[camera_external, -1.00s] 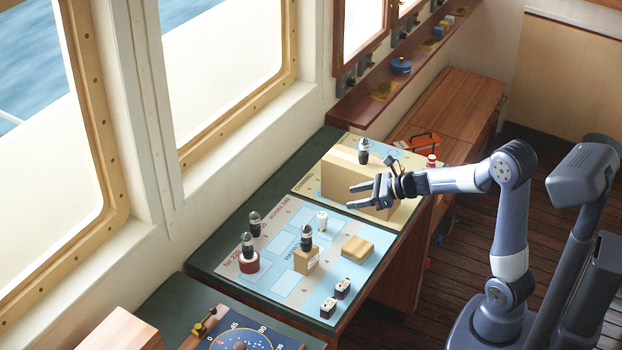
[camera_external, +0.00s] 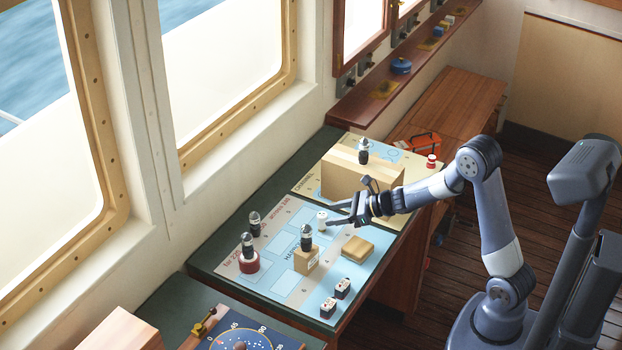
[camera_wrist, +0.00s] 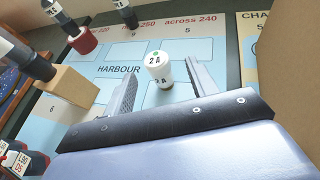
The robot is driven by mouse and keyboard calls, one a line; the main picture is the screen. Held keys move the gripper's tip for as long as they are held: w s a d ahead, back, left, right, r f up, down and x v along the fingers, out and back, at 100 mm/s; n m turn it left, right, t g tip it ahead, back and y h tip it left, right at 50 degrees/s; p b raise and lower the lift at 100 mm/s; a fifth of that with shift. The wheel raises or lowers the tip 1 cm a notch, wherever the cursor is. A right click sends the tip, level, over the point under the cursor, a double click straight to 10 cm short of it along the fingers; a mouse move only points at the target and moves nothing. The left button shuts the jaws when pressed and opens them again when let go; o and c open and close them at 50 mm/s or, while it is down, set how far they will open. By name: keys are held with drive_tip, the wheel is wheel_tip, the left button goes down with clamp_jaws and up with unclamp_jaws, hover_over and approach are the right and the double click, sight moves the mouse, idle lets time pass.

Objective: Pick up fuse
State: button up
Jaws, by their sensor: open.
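The fuse looks to be the small white cylinder (camera_external: 322,217) standing upright on the blue harbour chart; in the wrist view the white cylinder (camera_wrist: 158,70) bears the label "2 A" and a green dot on top. My gripper (camera_external: 332,214) is open and low over the chart, its fingers pointing left toward the cylinder. In the wrist view my gripper (camera_wrist: 160,88) has one finger on each side of the cylinder's near part, with gaps showing. The cylinder is not gripped.
A cardboard box (camera_external: 350,178) stands behind my gripper. A dark-topped piece on a tan block (camera_external: 307,258), a red-based piece (camera_external: 249,262), a tan pad (camera_external: 357,248) and two small black-and-white blocks (camera_external: 335,297) stand around on the chart (camera_external: 285,285).

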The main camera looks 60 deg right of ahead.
sight(322, 213)
drive_tip(key=shift+p+x, duration=0.65)
drive_tip(key=shift+x, duration=1.7)
drive_tip(key=shift+s+a+r, duration=0.1)
drive_tip(key=shift+a, duration=0.05)
drive_tip(key=c, duration=1.1)
